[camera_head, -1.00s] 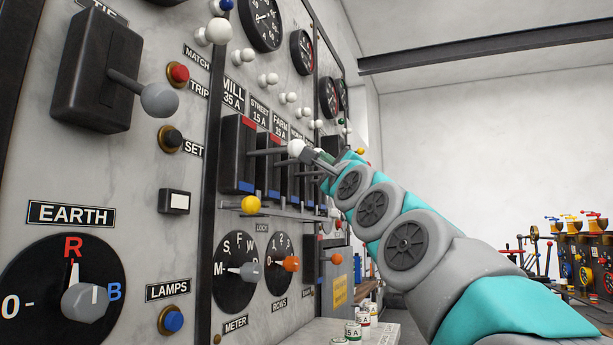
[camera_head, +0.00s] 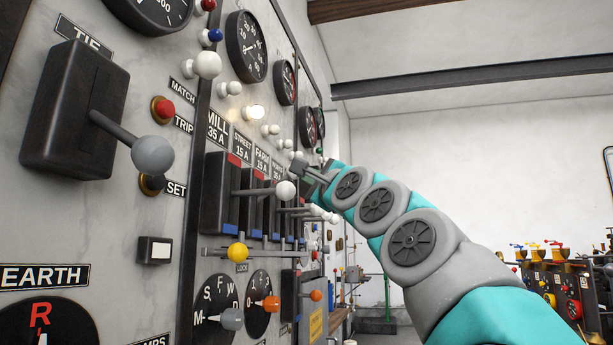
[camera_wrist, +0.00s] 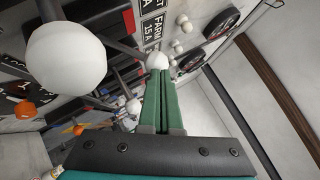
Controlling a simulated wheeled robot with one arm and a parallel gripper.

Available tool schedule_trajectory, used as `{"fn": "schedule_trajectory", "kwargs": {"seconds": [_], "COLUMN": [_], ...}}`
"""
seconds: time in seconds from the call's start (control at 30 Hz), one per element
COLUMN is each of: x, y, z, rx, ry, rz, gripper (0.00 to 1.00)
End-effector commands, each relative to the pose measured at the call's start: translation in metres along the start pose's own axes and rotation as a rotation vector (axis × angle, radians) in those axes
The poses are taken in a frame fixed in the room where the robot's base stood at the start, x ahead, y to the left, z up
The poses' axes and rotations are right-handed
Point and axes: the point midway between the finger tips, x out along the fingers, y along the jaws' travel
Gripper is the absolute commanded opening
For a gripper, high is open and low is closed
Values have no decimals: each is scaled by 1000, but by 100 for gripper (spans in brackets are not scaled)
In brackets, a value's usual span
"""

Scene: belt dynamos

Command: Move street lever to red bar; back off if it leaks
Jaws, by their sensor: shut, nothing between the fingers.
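The STREET switch (camera_head: 247,205) is the second black box in the row, with a red bar at its top and blue at its bottom. My gripper (camera_head: 304,165) is shut and empty in front of the row, above and right of the MILL lever's white knob (camera_head: 285,190). In the wrist view, the shut green fingers (camera_wrist: 160,85) end right at a white knob (camera_wrist: 157,60), apparently the street lever's. I cannot tell whether they touch. A red bar (camera_wrist: 128,15) shows behind that lever. The street lever's exact angle is partly hidden in the head view.
A large white knob (camera_wrist: 66,56) is close to the wrist camera's left side. Other lever knobs (camera_head: 318,211) stick out below my gripper. One panel lamp (camera_head: 256,111) looks lit. A yellow-knobbed rail (camera_head: 237,252) runs below the switches.

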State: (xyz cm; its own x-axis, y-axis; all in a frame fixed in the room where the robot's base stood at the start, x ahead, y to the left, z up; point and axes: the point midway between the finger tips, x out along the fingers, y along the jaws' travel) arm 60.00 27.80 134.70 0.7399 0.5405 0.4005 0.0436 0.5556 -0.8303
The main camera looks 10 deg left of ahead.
Motion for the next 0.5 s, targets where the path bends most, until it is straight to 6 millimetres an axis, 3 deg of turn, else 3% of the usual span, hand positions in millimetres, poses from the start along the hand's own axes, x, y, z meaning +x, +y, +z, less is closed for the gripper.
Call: {"fn": "schedule_trajectory", "kwargs": {"seconds": [0.5], "x": [8], "y": [-8], "z": [6], "rx": [-69], "ry": [1], "rz": [72], "gripper": [0]}}
